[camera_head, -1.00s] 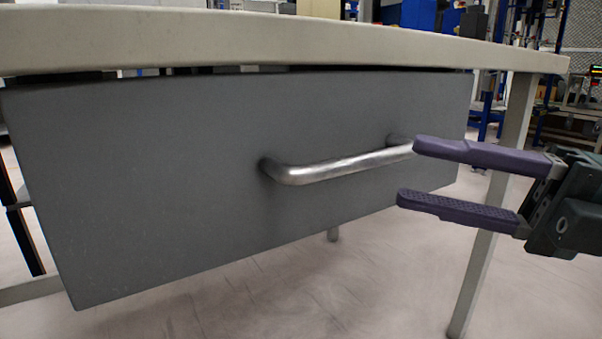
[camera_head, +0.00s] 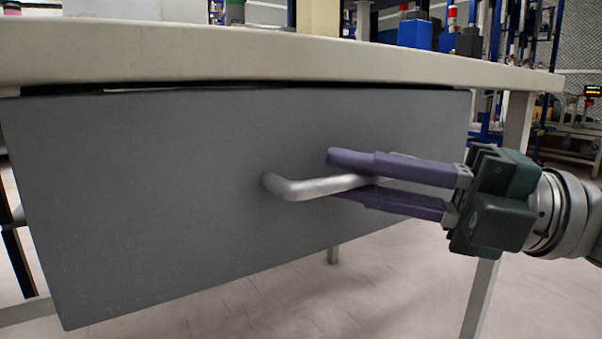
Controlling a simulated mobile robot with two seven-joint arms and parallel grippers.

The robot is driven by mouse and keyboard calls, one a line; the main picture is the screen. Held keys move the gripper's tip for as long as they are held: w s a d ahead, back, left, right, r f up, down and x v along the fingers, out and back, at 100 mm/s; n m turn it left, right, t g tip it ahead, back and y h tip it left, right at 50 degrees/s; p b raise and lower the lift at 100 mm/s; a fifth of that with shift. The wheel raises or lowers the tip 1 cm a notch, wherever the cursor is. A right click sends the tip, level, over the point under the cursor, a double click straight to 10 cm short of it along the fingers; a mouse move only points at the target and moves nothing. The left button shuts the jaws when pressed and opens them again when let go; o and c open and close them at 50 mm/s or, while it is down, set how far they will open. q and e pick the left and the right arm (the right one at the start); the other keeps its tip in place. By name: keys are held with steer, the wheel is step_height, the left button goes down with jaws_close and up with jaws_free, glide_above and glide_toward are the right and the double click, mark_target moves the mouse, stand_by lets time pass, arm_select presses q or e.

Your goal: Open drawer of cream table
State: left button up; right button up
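The cream table (camera_head: 300,52) fills the upper part of the view, with its grey drawer front (camera_head: 150,200) under the top. A silver bar handle (camera_head: 300,188) is fixed to the right half of the drawer front. My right gripper (camera_head: 335,175) comes in from the right. Its two purple fingers are spread apart, one above and one below the handle's bar, and hide the handle's right end. I cannot tell whether they touch the bar. The drawer front sits under the tabletop edge; whether it stands out at all is unclear. My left gripper is not in view.
A table leg (camera_head: 500,220) stands behind my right gripper. The pale floor (camera_head: 400,290) below the drawer is clear. Blue and cream objects stand on and behind the tabletop, and shelving is at the back right.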

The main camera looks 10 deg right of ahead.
jaws_close()
stand_by(0.9)
